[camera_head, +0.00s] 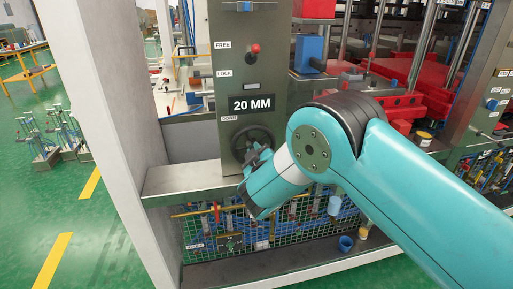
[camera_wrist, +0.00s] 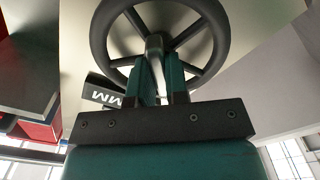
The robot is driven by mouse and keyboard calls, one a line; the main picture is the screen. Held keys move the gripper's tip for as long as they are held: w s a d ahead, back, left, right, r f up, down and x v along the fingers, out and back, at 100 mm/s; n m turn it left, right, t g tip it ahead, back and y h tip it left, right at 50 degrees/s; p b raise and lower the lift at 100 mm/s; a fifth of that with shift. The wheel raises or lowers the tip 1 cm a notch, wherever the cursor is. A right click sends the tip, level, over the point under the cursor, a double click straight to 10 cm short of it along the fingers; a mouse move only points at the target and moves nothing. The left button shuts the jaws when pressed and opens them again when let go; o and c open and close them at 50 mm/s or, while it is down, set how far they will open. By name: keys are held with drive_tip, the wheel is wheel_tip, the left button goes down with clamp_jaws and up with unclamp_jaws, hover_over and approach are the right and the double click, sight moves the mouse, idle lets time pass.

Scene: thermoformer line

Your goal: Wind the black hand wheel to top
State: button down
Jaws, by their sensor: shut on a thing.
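The black hand wheel (camera_head: 240,133) is mounted on the grey-green column, just below the "20 MM" plate. My gripper (camera_head: 258,157) is at the lower right part of the wheel, and my wrist covers some of it. In the wrist view the wheel's round rim and spokes (camera_wrist: 101,34) fill the upper middle. The two dark green fingers of my gripper (camera_wrist: 163,78) reach up to the wheel and are shut on it. A light grey piece shows between the fingertips; the exact contact is partly hidden.
The "20 MM" plate (camera_head: 252,105) sits above the wheel. A red-knobbed lever (camera_head: 255,49) stands higher, between the "FREE" and "LOCK" labels. A metal ledge (camera_head: 185,179) runs below the wheel, with green mesh (camera_head: 205,240) under it. Red machine blocks stand to the right.

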drive_tip(key=n+p, duration=0.1)
drive_tip(key=n, duration=0.3)
drive_tip(key=shift+n, duration=0.4)
drive_tip(key=n+p, duration=0.1)
drive_tip(key=n, duration=0.3)
drive_tip(key=shift+p, duration=0.35)
drive_tip(key=c, duration=1)
unclamp_jaws()
drive_tip(key=shift+c, duration=0.2)
